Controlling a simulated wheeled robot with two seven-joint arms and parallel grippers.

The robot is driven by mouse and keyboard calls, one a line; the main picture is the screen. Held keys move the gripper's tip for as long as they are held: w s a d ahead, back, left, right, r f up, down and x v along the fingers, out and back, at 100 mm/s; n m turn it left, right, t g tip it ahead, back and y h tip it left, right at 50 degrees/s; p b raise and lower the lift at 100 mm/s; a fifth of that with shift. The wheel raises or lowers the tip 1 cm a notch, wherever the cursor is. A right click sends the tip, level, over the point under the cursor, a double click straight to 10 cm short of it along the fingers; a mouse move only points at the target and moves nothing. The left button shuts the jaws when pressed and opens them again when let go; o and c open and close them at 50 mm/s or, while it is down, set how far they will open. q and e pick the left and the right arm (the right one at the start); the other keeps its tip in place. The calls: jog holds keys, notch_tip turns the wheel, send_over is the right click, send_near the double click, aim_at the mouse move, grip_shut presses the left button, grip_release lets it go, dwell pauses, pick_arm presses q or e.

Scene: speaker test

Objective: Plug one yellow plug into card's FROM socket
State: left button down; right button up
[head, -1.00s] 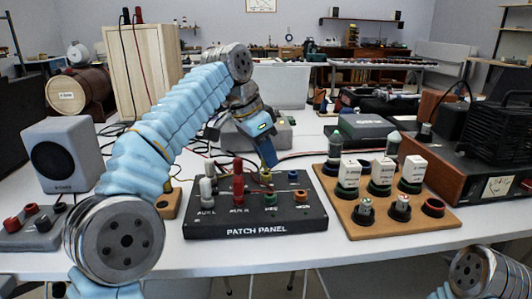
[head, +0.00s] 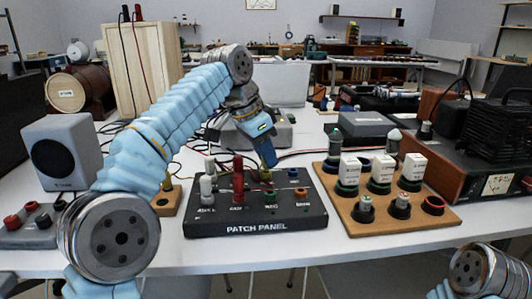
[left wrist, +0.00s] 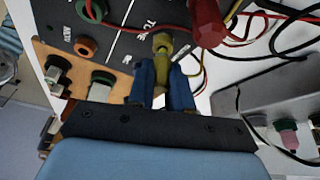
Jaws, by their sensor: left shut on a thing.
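My left gripper (head: 268,162) reaches down over the back part of the black patch panel (head: 256,228). Its blue fingers (left wrist: 163,82) are shut on a yellow plug (left wrist: 162,46), which also shows under the fingertips in the head view (head: 266,175). The plug's end is at the panel face beside white lettering; I cannot tell how deep it sits. A red plug (head: 238,174) and a white plug (head: 206,186) stand on the panel's left part. A card and a FROM label are not readable. My right gripper is out of view.
A wooden board (head: 385,217) with white boxes and several ringed sockets lies right of the panel. A grey speaker (head: 66,155) stands at left. Red, black and yellow cables (left wrist: 262,45) run close by the gripper. The white table front is clear.

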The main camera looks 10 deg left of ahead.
pick_arm(q)
jog(key=shift+f+b, duration=0.45)
jog(key=shift+f, duration=0.15)
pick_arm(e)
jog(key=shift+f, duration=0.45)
pick_arm(q)
jog(key=c, duration=1)
grip_release()
jog(key=shift+o, duration=0.2)
jog(key=shift+r+p, duration=0.6)
jog(key=shift+p, duration=0.05)
notch_tip(320, 180, up, 4)
jog(key=p, duration=0.5)
jog(key=shift+r, duration=0.2)
notch_tip(320, 180, up, 2)
jog(key=shift+r+p, duration=0.1)
jog(key=shift+p, duration=1.15)
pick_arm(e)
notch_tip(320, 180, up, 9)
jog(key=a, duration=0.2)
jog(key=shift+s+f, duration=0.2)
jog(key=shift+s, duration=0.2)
